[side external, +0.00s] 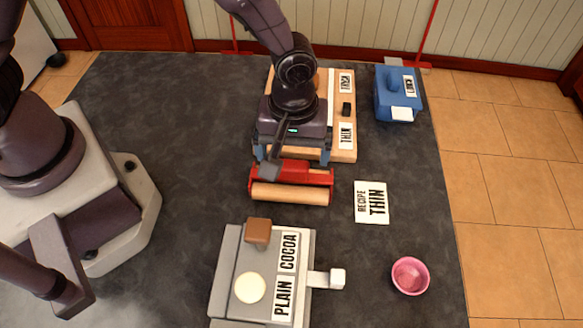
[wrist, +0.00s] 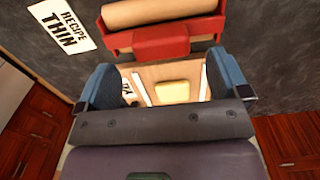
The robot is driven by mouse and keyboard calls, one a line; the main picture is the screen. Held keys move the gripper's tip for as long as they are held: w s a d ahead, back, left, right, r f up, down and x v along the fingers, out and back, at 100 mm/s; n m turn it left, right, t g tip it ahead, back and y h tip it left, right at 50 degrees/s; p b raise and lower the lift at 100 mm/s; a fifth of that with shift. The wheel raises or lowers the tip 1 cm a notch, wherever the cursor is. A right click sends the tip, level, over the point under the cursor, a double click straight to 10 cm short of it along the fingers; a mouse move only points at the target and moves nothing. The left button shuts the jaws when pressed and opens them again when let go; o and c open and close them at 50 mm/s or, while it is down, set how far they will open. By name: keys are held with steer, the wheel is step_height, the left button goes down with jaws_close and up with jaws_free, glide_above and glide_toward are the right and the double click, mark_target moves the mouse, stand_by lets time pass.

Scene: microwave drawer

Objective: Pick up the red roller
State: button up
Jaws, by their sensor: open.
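The red roller (side external: 318,177) has a red frame and a tan wooden cylinder. It lies on the dark surface just in front of the wooden board in the side view. In the wrist view its red frame (wrist: 160,43) crosses the top, beyond my fingers. My gripper (side external: 291,156) points down over the near end of the board, beside the roller. My gripper's two blue fingers (wrist: 165,78) are wide apart in the wrist view, with no roller between them. A pale yellow block (wrist: 172,91) shows below, between the fingers.
The wooden board (side external: 345,112) carries labels, one reading THIN. A RECIPE THIN card (side external: 371,202) lies right of the roller. A blue box (side external: 382,100) stands at the back right. A grey PLAIN/COCOA unit (side external: 232,265) and a pink bowl (side external: 410,276) are in front.

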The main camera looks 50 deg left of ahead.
mark_target(292, 164)
steer(key=f, duration=0.4)
steer(key=shift+s+d+f, duration=0.1)
steer(key=shift+s+f, duration=0.1)
steer(key=shift+f, duration=0.05)
steer(key=shift+c, duration=0.4)
steer(key=c, duration=0.9)
steer(key=shift+r, duration=0.1)
